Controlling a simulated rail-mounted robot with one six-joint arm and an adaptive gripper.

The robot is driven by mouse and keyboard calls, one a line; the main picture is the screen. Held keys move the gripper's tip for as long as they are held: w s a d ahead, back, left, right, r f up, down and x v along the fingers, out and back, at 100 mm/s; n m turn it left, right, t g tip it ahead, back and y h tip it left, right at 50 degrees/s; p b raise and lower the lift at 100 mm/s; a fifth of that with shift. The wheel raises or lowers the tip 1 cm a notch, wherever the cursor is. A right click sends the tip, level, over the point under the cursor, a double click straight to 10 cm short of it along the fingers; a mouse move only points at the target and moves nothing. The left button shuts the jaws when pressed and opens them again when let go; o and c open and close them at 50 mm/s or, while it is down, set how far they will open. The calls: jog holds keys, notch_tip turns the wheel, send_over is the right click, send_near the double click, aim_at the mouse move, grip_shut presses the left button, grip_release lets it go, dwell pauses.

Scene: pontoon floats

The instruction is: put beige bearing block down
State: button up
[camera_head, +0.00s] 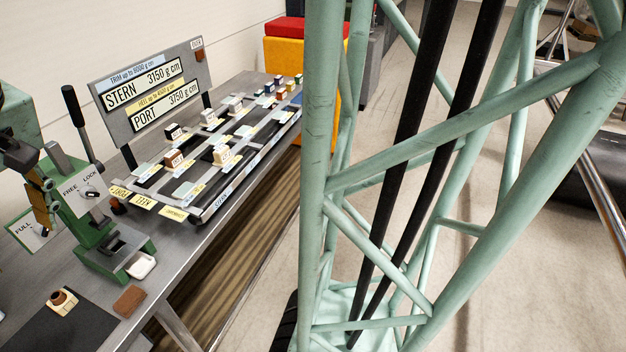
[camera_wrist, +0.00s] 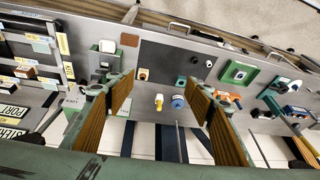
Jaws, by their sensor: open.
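The beige bearing block (camera_head: 62,301) stands on the dark mat (camera_head: 85,328) at the lower left of the head view, with a brown round part on it. In the wrist view the block (camera_wrist: 142,74) shows small on the left part of the same mat (camera_wrist: 180,56). My gripper (camera_wrist: 162,92) is open, its two ribbed tan fingers wide apart with nothing held between them. The block appears beyond the fingertips, nearer the left finger, and apart from them. In the head view part of my gripper (camera_head: 42,205) shows at the left edge.
A green clamp stand (camera_head: 85,205) marked FREE and LOCK, a white dish (camera_head: 141,265) and a brown block (camera_head: 129,301) are beside the mat. A rack with several small blocks (camera_head: 173,158) and a trim sign (camera_head: 150,90) stand farther back. A green tray (camera_wrist: 238,72) lies right of the mat.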

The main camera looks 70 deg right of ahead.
jog(key=s+d+r, duration=0.1)
jog(key=s+r, duration=0.1)
jog(key=s, duration=0.9)
jog(key=s+d+r, duration=0.2)
jog(key=s, duration=1)
jog(key=shift+r+h, duration=0.3)
jog(key=shift+h, duration=0.1)
jog(key=shift+d, duration=0.1)
notch_tip(320, 180, down, 16)
jog(key=b, duration=1.6)
jog(key=shift+s, duration=0.1)
jog(key=shift+c, duration=0.3)
